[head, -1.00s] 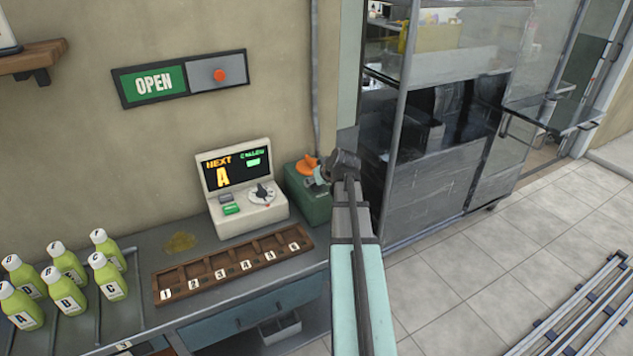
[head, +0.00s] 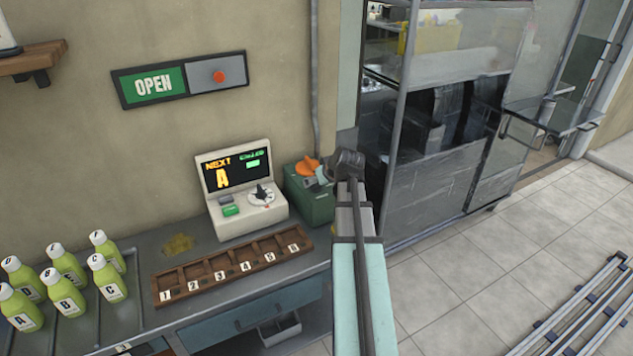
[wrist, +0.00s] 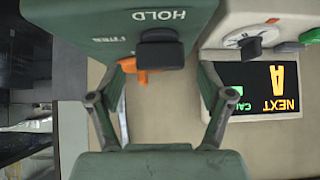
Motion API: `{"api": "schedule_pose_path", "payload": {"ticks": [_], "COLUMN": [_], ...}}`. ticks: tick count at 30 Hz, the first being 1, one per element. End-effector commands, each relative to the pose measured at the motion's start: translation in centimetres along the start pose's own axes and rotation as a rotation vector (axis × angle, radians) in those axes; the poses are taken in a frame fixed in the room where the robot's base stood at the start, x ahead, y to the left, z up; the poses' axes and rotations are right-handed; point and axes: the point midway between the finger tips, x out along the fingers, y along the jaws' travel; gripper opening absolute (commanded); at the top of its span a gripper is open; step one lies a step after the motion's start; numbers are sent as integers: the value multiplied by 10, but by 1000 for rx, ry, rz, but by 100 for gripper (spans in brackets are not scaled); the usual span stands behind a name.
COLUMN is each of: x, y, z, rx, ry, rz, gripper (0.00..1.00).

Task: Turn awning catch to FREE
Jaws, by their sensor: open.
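The green box (head: 308,198) stands at the right end of the counter, with an orange knob (head: 307,166) on top. In the wrist view the box (wrist: 95,35) shows HOLD lettering, upside down, and a dark knob (wrist: 160,48). Part of the orange knob (wrist: 130,68) shows just below the dark one. My gripper (wrist: 166,68) is open, its fingers spread to either side of the knobs. Its tips are partly hidden by the box, and I cannot tell whether they touch anything. In the head view my arm's end covers the box's right side.
A cream console (head: 245,190) with a NEXT A screen and a dial stands left of the box, close to my gripper's right finger in the wrist view. A wooden numbered tray (head: 232,268) and several green bottles (head: 65,285) are farther left. A metal-framed cabinet (head: 440,150) stands right.

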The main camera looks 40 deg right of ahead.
Motion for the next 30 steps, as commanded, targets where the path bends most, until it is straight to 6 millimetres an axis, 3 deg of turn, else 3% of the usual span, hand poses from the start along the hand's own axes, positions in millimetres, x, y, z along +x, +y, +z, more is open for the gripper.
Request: {"api": "schedule_pose_path", "payload": {"ticks": [9, 15, 30], "x": [-63, -88, -97], "y": [-1, 0, 0], "z": [1, 1, 0], "rx": [0, -1, -1], "ry": [2, 1, -1], "rz": [1, 1, 0], "gripper": [79, 79, 79]}}
